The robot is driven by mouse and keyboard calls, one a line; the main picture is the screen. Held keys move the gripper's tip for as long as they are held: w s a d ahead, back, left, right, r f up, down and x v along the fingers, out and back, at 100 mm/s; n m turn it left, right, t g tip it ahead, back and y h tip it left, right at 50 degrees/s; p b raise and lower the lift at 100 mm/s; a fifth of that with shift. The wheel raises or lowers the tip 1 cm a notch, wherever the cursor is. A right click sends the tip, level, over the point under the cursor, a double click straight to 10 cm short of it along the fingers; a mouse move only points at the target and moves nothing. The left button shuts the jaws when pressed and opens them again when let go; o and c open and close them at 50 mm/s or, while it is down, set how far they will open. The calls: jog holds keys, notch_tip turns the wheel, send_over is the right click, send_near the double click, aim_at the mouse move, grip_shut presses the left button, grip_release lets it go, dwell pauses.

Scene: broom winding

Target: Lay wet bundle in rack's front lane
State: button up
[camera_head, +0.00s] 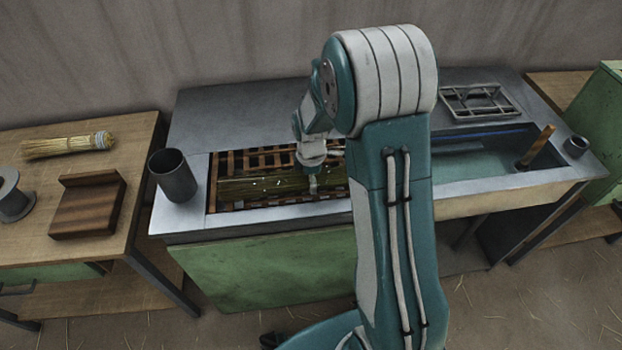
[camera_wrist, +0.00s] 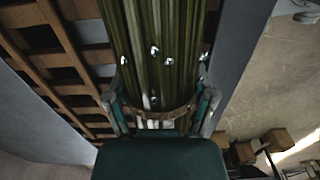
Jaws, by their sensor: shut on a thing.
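The wet bundle (camera_head: 262,187) is a long sheaf of dark green stalks with bright droplets. It lies lengthwise over the front part of the slatted wooden rack (camera_head: 228,161), which sits in a recess of the metal bench. My gripper (camera_head: 312,183) is shut on the bundle near its right part. In the wrist view the bundle (camera_wrist: 160,45) runs between the two fingers of my gripper (camera_wrist: 160,108), with a brown band around it there. The wooden slats (camera_wrist: 72,50) show beside it. I cannot tell whether the bundle touches the slats.
A dark metal cup (camera_head: 173,176) stands at the rack's left. A water trough (camera_head: 475,160) lies to the right, partly behind my arm, with a wooden handle (camera_head: 537,146) leaning in it. A wire frame (camera_head: 480,101) lies behind. The left table holds a dry bundle (camera_head: 67,145) and a wooden block (camera_head: 88,204).

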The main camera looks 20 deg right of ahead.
jog(key=o, duration=1.1)
notch_tip(320, 180, up, 12)
jog(key=shift+w+a+f, duration=0.1)
jog(key=s+a+r+m+t, duration=0.1)
jog(key=s+r+m+t, duration=0.1)
jog(key=s+r+m, duration=0.5)
jog(key=s+a+r+m+t, duration=0.2)
jog(key=s+r+m, duration=0.5)
jog(key=s, duration=0.8)
jog(key=shift+s+a+m+t, duration=0.3)
jog(key=shift+m+t, duration=0.5)
jog(key=shift+m, duration=0.1)
